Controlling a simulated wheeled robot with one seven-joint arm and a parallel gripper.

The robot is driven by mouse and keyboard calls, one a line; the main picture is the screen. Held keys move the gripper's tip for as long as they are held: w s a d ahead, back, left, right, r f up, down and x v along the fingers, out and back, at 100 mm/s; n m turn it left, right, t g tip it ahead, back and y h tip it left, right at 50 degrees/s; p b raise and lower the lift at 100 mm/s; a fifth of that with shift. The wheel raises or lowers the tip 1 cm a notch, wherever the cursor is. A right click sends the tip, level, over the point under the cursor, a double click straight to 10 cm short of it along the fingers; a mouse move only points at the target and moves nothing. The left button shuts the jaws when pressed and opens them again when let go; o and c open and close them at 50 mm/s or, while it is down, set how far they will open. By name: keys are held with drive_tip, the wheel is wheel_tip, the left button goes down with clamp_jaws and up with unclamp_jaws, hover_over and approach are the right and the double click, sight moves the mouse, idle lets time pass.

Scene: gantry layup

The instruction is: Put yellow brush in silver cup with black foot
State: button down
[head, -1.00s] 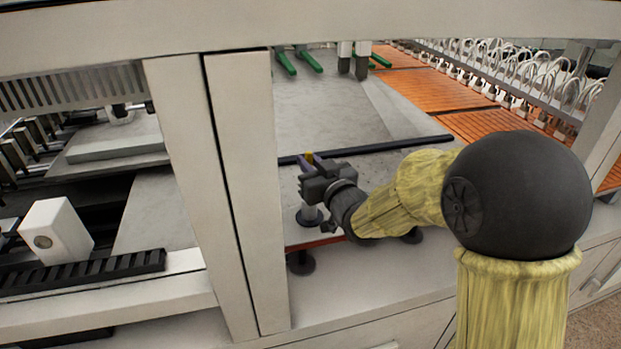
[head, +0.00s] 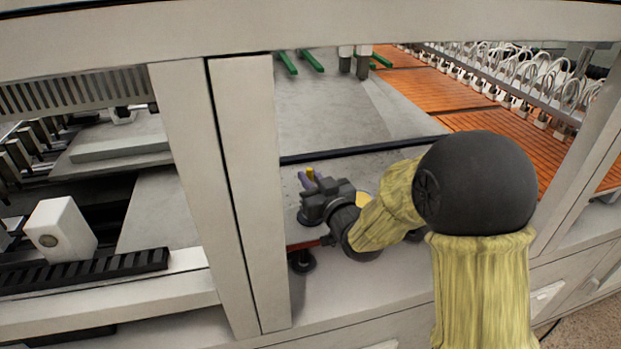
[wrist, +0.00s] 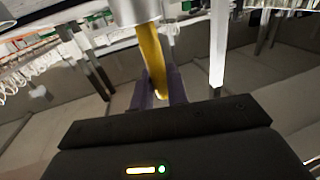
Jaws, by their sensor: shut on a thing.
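My gripper (head: 310,181) is low over the near strip of the work surface, its purple fingers shut on the yellow brush (wrist: 153,55). Only the brush's yellow tip (head: 310,173) shows between the fingers in the head view. In the wrist view the brush runs up from the fingers to a silver cylinder (wrist: 136,10) at the top edge, which looks like the silver cup. I cannot tell whether the brush's end is inside it or in front of it. In the head view my gripper hides most of the cup; a dark round foot shows beside the gripper's left side.
A pale gantry post (head: 245,190) stands close on the left of my gripper. A dark bar (head: 365,149) crosses the surface behind it. A black foot (head: 302,262) sits at the front edge.

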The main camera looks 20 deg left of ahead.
drive_tip(key=shift+f, duration=0.2)
drive_tip(key=c, duration=1.4)
unclamp_jaws()
drive_tip(key=shift+w, duration=0.15)
drive_tip(key=shift+r, duration=0.1)
drive_tip(key=shift+r, duration=0.1)
drive_tip(key=b+v, duration=0.4)
drive_tip(key=v, duration=0.8)
